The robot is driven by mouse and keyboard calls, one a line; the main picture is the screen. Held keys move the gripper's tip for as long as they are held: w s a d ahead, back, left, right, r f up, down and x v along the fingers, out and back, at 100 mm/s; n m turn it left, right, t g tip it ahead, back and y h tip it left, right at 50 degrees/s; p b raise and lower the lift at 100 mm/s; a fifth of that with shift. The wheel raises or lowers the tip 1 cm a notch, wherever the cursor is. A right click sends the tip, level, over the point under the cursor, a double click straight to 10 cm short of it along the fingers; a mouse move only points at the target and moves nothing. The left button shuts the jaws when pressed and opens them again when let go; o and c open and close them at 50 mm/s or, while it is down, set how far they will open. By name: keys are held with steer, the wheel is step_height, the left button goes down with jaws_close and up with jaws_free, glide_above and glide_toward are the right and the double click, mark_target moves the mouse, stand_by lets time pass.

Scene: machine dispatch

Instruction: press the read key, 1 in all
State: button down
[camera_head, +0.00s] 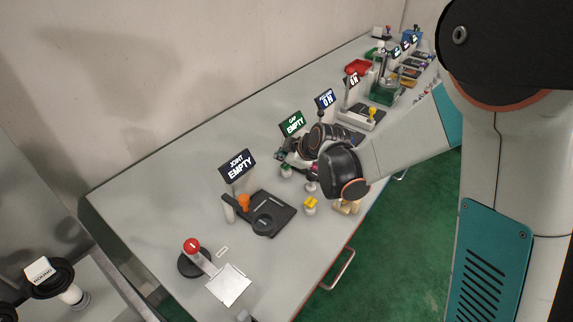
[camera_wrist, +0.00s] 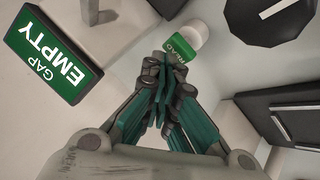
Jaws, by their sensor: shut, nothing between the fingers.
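The read key shows in the wrist view as a white rounded post (camera_wrist: 196,34) with a green tag (camera_wrist: 180,47) whose lettering appears to read READ. In the head view a small green-topped piece (camera_head: 286,169) beside my gripper appears to be the same key. My gripper (camera_wrist: 161,68) is shut and empty, its fingertips just short of the green tag in the wrist view. Whether they touch it I cannot tell. In the head view my gripper (camera_head: 282,156) is over the table, partly hidden by my wrist. A green sign (camera_wrist: 58,58) reads GAP EMPTY; it also shows in the head view (camera_head: 292,124).
A black fixture (camera_head: 265,222) with a JOINT EMPTY sign (camera_head: 237,166) stands left of my gripper. A yellow-topped piece (camera_head: 310,204) is near the front edge. A red button (camera_head: 192,245) stands at the near left. Further stations line the table to the right.

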mark_target(285, 166)
steer(key=shift+f+b, duration=0.4)
steer(key=shift+f, duration=0.1)
stand_by(0.3)
steer(key=shift+r, duration=0.1)
steer(key=shift+r+p, duration=0.7)
steer(key=shift+r, duration=0.2)
steer(key=shift+r+p, duration=1.7)
steer(key=shift+r, duration=0.9)
